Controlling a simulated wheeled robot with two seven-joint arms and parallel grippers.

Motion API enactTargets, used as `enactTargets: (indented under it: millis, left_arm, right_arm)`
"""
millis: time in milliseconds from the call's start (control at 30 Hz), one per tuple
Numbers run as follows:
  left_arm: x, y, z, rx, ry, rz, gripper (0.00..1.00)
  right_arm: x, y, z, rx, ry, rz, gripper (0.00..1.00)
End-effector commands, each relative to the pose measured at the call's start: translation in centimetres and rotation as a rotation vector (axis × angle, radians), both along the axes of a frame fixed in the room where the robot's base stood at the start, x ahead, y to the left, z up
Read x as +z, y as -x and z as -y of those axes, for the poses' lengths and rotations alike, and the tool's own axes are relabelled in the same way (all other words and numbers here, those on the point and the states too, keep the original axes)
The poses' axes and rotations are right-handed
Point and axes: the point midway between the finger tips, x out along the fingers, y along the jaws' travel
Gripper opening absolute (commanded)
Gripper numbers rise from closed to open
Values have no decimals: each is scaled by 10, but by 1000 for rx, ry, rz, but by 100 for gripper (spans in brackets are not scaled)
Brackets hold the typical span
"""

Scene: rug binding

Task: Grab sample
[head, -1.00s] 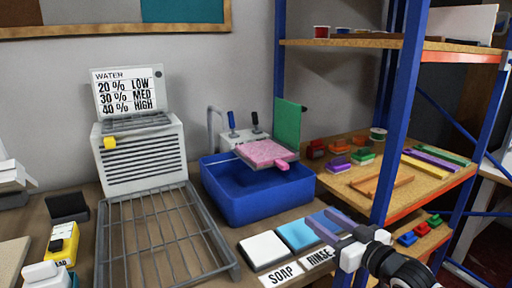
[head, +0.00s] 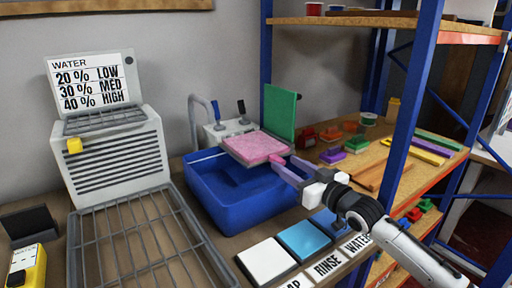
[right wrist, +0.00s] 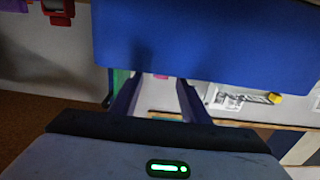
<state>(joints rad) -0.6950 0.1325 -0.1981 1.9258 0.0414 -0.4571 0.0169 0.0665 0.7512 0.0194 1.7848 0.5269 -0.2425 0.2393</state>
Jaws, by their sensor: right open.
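A pink square sample (head: 256,147) with a short pink tab lies on a flat holder at the rim of the blue basin (head: 235,203). A green panel (head: 281,112) stands upright behind it. My right gripper (head: 281,165) is open, its fingertips at the tab at the sample's right front corner. In the right wrist view, a small pink patch (right wrist: 161,77) shows between the two fingers (right wrist: 157,92), in front of the blue basin wall (right wrist: 205,45). I cannot tell whether the fingers touch the tab. My left gripper is not in view.
A wire rack (head: 142,245) and a grey vented unit with a water sign (head: 91,82) stand at left. White (head: 267,261) and blue (head: 303,240) pads with labels lie in front of the basin. A blue-post shelf (head: 410,120) with colored pieces stands close at right.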

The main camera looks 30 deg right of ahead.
Motion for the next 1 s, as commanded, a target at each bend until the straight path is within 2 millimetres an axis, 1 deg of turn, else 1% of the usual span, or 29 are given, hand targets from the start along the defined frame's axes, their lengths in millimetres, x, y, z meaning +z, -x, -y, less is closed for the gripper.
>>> enactTargets:
  millis: [200, 300, 433, 667, 900, 933, 1000]
  left_arm:
    - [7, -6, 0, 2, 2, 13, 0]
    - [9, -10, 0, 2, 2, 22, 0]
    - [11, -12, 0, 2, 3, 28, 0]
    - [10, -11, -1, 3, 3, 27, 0]
    - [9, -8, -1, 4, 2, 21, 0]
    - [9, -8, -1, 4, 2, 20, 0]
    - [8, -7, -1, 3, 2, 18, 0]
  right_arm:
    - [1, -29, -3, 0, -2, 2, 42]
    - [1, -40, -4, 0, -1, 2, 42]
    - [0, -47, -5, 1, -1, 1, 42]
    - [-1, -47, -5, 1, -1, 0, 42]
    - [-1, -47, -5, 1, -1, 0, 2]
    - [-1, -47, -5, 1, -1, 0, 0]
    - [0, -47, -5, 1, 0, 2, 0]
